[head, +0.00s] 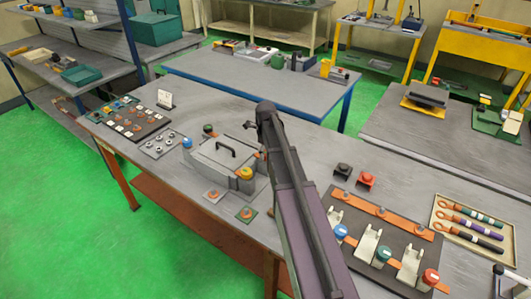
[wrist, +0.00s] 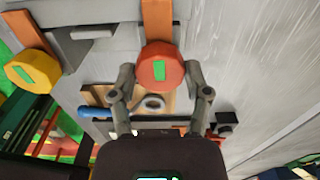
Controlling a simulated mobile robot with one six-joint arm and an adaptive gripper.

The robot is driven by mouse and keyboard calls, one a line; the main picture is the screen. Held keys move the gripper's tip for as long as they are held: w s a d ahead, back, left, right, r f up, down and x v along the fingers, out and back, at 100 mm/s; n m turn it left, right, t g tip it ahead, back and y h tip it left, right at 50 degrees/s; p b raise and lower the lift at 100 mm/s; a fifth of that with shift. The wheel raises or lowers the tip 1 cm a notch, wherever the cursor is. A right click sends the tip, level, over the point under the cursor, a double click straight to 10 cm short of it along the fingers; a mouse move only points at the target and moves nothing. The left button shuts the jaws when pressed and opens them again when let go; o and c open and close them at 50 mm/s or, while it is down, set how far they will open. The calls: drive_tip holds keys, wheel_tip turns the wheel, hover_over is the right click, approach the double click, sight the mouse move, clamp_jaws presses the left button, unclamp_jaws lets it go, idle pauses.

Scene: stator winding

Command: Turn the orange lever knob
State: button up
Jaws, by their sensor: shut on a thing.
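The orange lever knob (wrist: 160,62) is a round orange-red cap with a small green mark on top, in the upper middle of the wrist view. My gripper (wrist: 159,75) has one finger on each side of it and is shut on it. An orange strip (wrist: 157,20) runs from behind the knob to the top edge. In the head view my arm hides the knob and the fingertips, beside the grey box with a black handle (head: 222,152).
A yellow knob (wrist: 33,70) sits left of the orange one; it also shows in the head view (head: 246,173). Lever switches (head: 370,245) and tools fill the table's right side.

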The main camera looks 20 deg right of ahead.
drive_tip(key=shift+s, duration=0.1)
drive_tip(key=n, duration=1.4)
drive_tip(key=shift+n, duration=0.3)
drive_tip(key=n, duration=0.9)
drive_tip(key=shift+n, duration=0.4)
drive_tip(key=n, duration=0.3)
drive_tip(key=shift+n, duration=0.4)
drive_tip(key=n, duration=0.7)
